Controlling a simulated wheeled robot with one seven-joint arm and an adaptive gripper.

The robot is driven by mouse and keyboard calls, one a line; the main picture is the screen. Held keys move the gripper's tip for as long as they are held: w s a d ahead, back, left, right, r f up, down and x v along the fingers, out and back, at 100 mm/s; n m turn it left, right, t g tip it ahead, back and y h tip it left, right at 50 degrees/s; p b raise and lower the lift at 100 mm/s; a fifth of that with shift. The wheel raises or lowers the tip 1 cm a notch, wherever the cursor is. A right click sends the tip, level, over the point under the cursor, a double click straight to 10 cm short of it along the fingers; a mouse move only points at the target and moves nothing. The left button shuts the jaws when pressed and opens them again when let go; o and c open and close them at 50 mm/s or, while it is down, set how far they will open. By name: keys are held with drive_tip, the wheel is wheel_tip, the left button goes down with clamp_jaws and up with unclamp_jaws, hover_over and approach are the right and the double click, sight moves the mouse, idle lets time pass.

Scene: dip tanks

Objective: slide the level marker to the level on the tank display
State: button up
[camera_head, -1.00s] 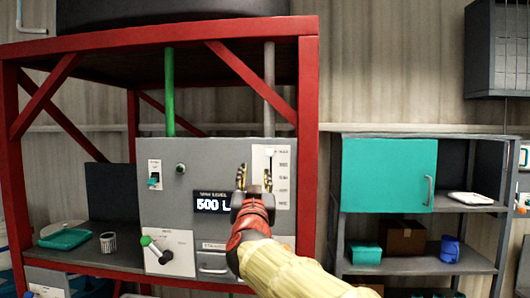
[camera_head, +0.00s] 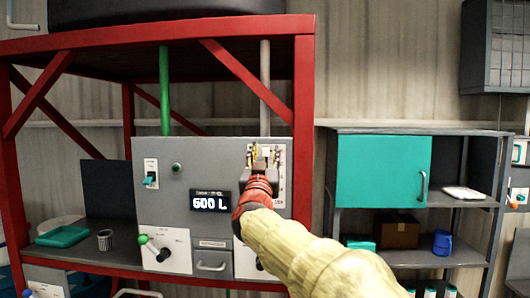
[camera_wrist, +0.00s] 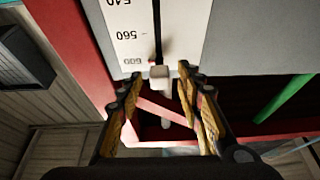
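The level marker is a small pale block (camera_wrist: 159,79) at one end of a dark slot in the white level scale (camera_wrist: 128,30). In the head view the scale (camera_head: 282,185) is on the upper right of the grey panel, mostly behind my gripper, with the marker near its top. My gripper (camera_head: 264,152) is open, with its fingers on either side of the marker; the wrist view shows gaps on both sides. The tank display (camera_head: 211,202) reads what looks like 500 L or 600 L; its first digit is unclear.
The grey panel (camera_head: 205,240) also carries a small teal switch (camera_head: 150,179), a round knob (camera_head: 177,167) and a green-tipped lever (camera_head: 154,246). A red frame (camera_head: 303,100) surrounds it. A teal-doored cabinet (camera_head: 380,170) stands to the right.

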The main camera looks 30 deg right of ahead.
clamp_jaws()
idle(0.5)
idle(0.4)
